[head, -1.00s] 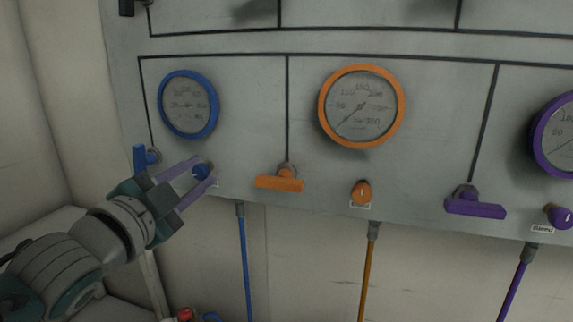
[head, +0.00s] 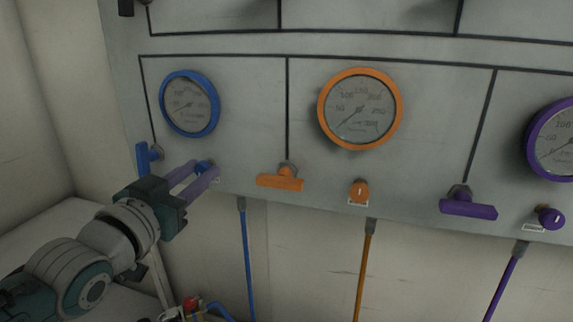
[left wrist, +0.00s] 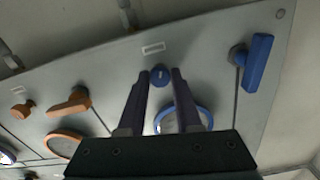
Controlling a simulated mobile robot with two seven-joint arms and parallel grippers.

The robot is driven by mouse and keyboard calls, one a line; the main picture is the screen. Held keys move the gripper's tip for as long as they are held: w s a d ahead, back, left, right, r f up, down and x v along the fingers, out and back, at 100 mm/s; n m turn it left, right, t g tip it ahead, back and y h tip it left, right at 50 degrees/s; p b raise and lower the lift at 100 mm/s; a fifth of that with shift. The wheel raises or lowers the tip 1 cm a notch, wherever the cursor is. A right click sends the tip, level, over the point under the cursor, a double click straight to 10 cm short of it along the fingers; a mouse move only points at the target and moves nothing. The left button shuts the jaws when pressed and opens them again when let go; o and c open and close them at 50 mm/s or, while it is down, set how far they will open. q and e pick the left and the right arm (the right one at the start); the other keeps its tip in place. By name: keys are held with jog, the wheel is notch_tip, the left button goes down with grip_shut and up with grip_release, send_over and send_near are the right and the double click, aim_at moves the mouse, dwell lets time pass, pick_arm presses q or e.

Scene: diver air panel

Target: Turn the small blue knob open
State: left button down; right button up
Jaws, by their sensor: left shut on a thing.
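The small blue knob (head: 203,167) is on the panel below the blue-rimmed gauge (head: 189,103). My left gripper (head: 208,171) comes in from the lower left, its purple fingers closed on the knob's sides. The fingers hide part of the knob in the head view. In the left wrist view the knob (left wrist: 159,75) sits between the two fingertips, its mark in line with the fingers. A blue lever handle (head: 143,158) stands upright left of the knob and apart from the gripper. My right gripper is out of view.
An orange lever (head: 280,180) and orange knob (head: 359,191) are to the right, then a purple lever (head: 468,206) and purple knob (head: 550,218). A blue hose (head: 247,255) hangs below the panel. Panel between the gripper and orange lever is clear.

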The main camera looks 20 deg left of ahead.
pick_arm(q)
jog(key=shift+n, duration=0.3)
jog(key=c, duration=0.6)
grip_release()
jog(key=s+d, duration=0.1)
jog(key=s, duration=0.9)
